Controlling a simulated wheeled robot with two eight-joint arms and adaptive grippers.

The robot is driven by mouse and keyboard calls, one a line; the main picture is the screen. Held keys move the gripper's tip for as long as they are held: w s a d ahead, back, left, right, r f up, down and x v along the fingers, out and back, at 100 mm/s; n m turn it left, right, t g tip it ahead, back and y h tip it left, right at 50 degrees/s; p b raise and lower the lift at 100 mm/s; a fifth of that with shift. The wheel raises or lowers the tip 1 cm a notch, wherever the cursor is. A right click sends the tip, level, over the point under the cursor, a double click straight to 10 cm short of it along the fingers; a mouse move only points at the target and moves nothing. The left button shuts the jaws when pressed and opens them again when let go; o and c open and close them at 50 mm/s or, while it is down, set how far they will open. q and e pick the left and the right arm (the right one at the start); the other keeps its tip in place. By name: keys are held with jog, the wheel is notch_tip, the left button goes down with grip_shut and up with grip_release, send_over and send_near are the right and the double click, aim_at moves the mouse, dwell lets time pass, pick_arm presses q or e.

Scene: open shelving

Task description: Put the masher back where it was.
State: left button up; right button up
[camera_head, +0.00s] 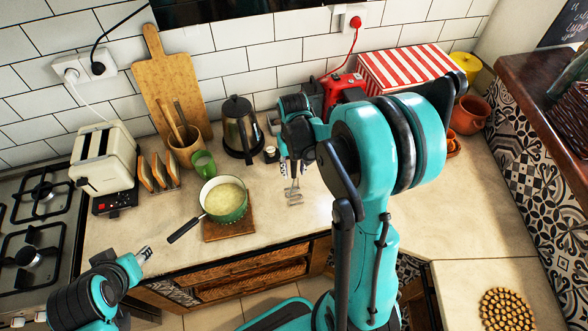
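The masher (294,194) shows as a grey metal wavy head with thin wires. It is just below my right gripper (294,169), over the counter to the right of the green pot (226,198). My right gripper points down and appears shut on the masher; the masher's handle is hidden by the gripper. I cannot tell whether the masher's head touches the counter. My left gripper (145,254) is low at the left, by the counter's front edge, away from the masher. It is too small to tell whether it is open or shut.
The pot, with pale food inside, stands on a wooden board (229,230), its handle towards the front left. Behind are a utensil crock (188,149), green mug (203,164), glass kettle (240,130) and red appliance (345,88). A toaster (103,158) stands left.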

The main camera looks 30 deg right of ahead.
notch_tip(320, 180, up, 11)
jog(key=shift+r+p, duration=0.1)
jog(key=shift+p, duration=0.95)
jog(key=shift+a+r, duration=0.15)
jog(key=shift+r, duration=0.05)
jog(key=s+a+r+n+t, duration=0.2)
jog(key=s+a+r+t, duration=0.1)
jog(key=s+a+t, duration=0.4)
jog(key=s+a, duration=0.3)
jog(key=shift+s+a+n, duration=0.15)
jog(key=shift+s+n, duration=0.25)
notch_tip(320, 180, down, 14)
jog(key=b, duration=1.4)
